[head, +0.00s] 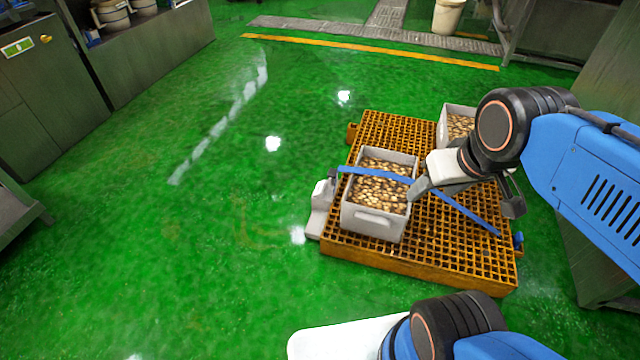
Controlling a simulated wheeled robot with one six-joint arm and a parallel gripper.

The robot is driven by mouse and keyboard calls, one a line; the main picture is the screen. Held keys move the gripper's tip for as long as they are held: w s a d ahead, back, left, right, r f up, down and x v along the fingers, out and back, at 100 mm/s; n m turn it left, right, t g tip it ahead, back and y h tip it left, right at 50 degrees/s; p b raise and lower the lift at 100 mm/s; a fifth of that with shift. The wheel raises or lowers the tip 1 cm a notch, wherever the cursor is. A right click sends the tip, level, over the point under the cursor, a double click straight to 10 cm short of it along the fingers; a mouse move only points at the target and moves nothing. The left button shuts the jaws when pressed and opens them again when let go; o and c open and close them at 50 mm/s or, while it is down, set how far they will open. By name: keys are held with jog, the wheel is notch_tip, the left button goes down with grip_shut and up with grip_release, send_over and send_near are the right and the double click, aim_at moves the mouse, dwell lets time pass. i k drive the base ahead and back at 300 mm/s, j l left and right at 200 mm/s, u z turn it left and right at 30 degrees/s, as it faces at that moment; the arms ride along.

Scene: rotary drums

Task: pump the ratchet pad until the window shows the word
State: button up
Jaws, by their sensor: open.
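A grey-white device (320,212), which looks like the ratchet, is at the left side of an orange grated pallet (440,255). I cannot make out its pad or window, and no word is readable. A blue strap (372,172) runs from near the device across a grey crate (372,222) and on over the pallet to its right side. My gripper (466,200) is open, above the pallet to the right of that crate. Its left finger appears close to the crate's right rim; I cannot tell whether they touch. The device is well to the gripper's left.
The near crate is full of small brown-and-cream pieces (383,190). A second crate (447,130) stands at the pallet's back right, partly behind my arm. Metal cabinets (50,90) are at the upper left. The green floor (200,230) left of the pallet is clear.

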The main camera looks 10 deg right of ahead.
aim_at(332, 173)
jog(key=i+j+z, duration=0.1)
jog(key=j, duration=0.2)
jog(key=i+j+z, duration=0.1)
jog(key=j, duration=0.25)
jog(key=i+j, duration=0.2)
jog(key=i+j+z, duration=0.15)
jog(key=j, duration=0.3)
jog(key=i, duration=0.3)
